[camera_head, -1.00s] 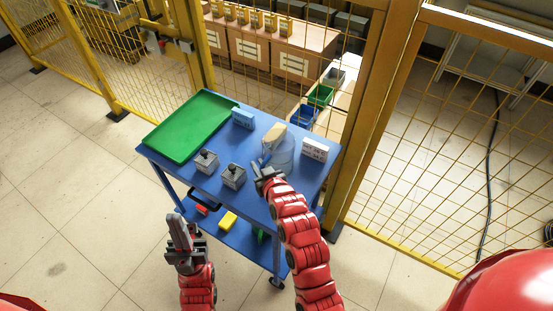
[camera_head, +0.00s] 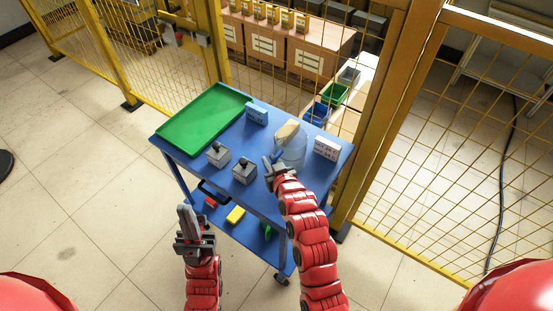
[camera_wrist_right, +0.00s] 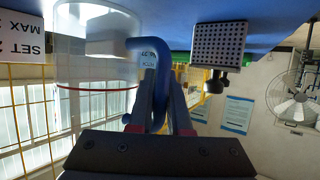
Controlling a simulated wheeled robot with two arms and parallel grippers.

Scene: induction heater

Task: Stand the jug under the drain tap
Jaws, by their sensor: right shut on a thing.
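The jug (camera_head: 292,152) is a clear vessel with a beige top and a blue handle, standing upright on the blue cart (camera_head: 268,198). My right gripper (camera_head: 271,168) is shut on the blue handle (camera_wrist_right: 158,75), at the jug's near left side. In the right wrist view the clear jug body (camera_wrist_right: 95,75), with a red line around it, is beside the fingers. My left gripper (camera_head: 186,215) points up in front of the cart's near left side, away from the jug; its finger gap is unclear. I cannot make out a drain tap.
A green tray (camera_head: 204,122), a blue box (camera_head: 257,114), a white box (camera_head: 326,148) and two grey blocks with dark knobs (camera_head: 218,154) (camera_head: 244,171) share the cart top. A yellow mesh fence (camera_head: 440,180) stands behind and right. Open floor lies left.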

